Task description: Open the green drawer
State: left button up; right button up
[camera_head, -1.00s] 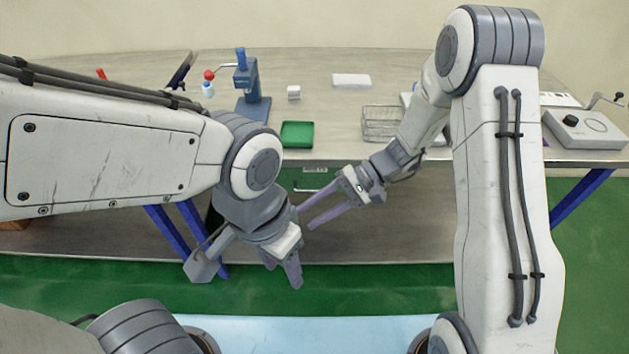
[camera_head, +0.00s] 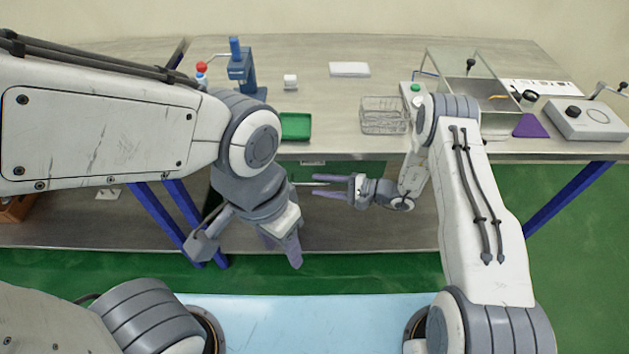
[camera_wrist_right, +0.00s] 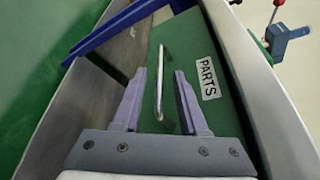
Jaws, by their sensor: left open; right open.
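The green drawer (camera_head: 345,171) sits under the front edge of the bench, partly hidden by my right gripper. In the right wrist view its green front (camera_wrist_right: 205,58) carries a PARTS label and a silver bar handle (camera_wrist_right: 160,85). My right gripper (camera_head: 316,192) points left in the head view, close to the drawer. In the right wrist view its open fingers (camera_wrist_right: 160,74) lie on either side of the handle, which shows between them. I cannot tell whether they touch it. My left gripper (camera_head: 283,250) is open and empty, hanging down to the left of the drawer.
On the bench are a green tray (camera_head: 295,126), a blue press (camera_head: 241,72), a wire basket (camera_head: 384,115), a clear box (camera_head: 470,75) and a grey crank device (camera_head: 585,120). Blue legs (camera_head: 570,199) stand below. A lower shelf (camera_head: 380,230) runs beneath the drawer.

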aim_at(298, 172)
jog(key=shift+x, duration=1.45)
grip_shut()
jog(key=shift+d, duration=0.1)
